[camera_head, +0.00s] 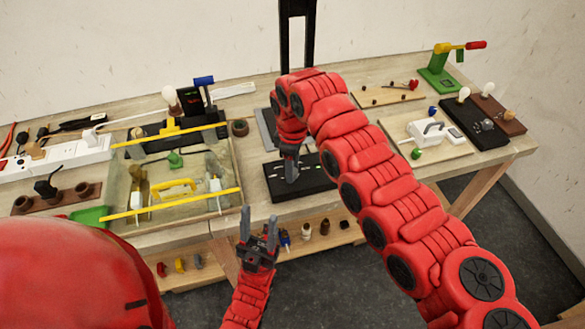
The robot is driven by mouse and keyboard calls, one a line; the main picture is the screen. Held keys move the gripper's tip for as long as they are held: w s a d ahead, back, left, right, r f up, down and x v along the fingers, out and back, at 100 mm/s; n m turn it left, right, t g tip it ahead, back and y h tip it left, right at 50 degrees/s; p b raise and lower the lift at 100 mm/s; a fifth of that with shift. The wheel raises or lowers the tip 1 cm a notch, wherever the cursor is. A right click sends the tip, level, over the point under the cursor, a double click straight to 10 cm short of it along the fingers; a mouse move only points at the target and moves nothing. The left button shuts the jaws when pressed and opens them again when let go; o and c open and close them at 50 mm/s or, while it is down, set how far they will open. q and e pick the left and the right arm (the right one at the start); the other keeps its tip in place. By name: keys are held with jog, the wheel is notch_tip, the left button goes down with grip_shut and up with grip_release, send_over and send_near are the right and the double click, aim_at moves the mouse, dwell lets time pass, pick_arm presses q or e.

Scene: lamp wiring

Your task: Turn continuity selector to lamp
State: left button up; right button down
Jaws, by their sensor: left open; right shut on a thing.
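A flat black box (317,182) with small white markings lies near the table's front edge, in the middle of the head view. I take it to be the continuity selector. My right gripper (291,176) points down onto the box and is shut on its selector knob, which is mostly hidden by the fingers. I cannot read which marking the knob points at. My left gripper (258,218) is open and empty, low in front of the table edge, with its fingers pointing up. A black lamp board with a white bulb (463,93) stands at the right.
A clear-walled bin with yellow bars (132,212) stands left of the black box. A white power strip (70,154) lies at the far left. A green clamp stand (437,78) with a red handle is at the back right. Several small parts sit on a lower shelf (330,240).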

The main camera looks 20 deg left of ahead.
jog(key=shift+c, duration=2.2)
grip_release()
jog(key=shift+r, duration=0.55)
notch_tip(320, 180, up, 16)
jog(key=p, duration=0.1)
jog(key=shift+r, duration=0.2)
jog(key=shift+f, duration=0.1)
